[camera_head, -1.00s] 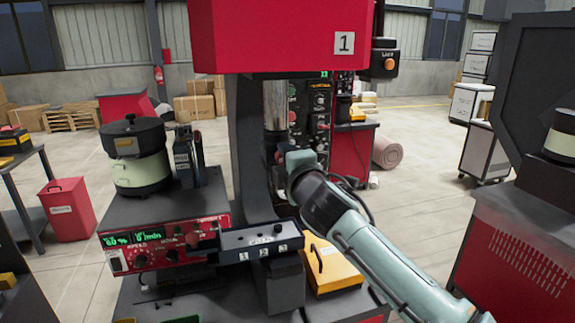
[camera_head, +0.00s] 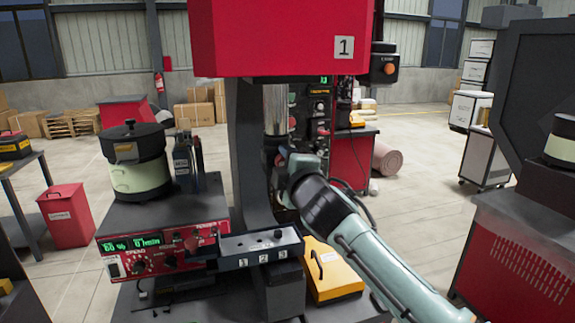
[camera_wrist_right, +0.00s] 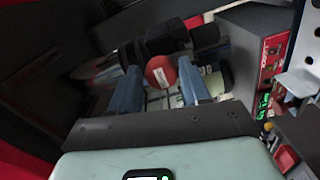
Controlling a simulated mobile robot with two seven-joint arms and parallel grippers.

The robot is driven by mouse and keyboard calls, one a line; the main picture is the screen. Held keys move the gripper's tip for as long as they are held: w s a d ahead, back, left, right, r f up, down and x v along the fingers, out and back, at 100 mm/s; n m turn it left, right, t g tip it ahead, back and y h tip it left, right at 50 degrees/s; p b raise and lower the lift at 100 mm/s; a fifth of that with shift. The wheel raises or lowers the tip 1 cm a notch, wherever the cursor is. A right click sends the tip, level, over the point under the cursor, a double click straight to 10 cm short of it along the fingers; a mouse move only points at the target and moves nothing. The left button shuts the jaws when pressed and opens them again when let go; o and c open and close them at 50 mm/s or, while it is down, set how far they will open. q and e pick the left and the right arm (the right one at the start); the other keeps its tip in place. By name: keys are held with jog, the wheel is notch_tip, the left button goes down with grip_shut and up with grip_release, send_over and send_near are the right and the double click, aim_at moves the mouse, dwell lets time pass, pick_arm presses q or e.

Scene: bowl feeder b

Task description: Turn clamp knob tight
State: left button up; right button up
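A round red knob (camera_wrist_right: 160,71), which looks like the clamp knob, shows in the right wrist view. It lies between the two blue fingers of my right gripper (camera_wrist_right: 160,88), with a gap on each side. The fingers are apart and do not seem to close on it. In the head view a small red spot at the column, likely the same knob (camera_head: 281,157), shows beside my right gripper (camera_head: 284,168), whose fingers are mostly hidden behind its own wrist. My left gripper is not in view.
The red machine head (camera_head: 275,35) overhangs the steel column (camera_head: 275,108). A bowl feeder (camera_head: 137,165) stands at left above a red control box (camera_head: 160,250). A grey numbered rail (camera_head: 262,245) juts out in front, with a yellow case (camera_head: 330,270) below right.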

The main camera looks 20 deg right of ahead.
jog(key=shift+o, duration=0.5)
jog(key=s+b, duration=0.4)
jog(key=s, duration=0.9)
jog(key=shift+s+d+r, duration=0.2)
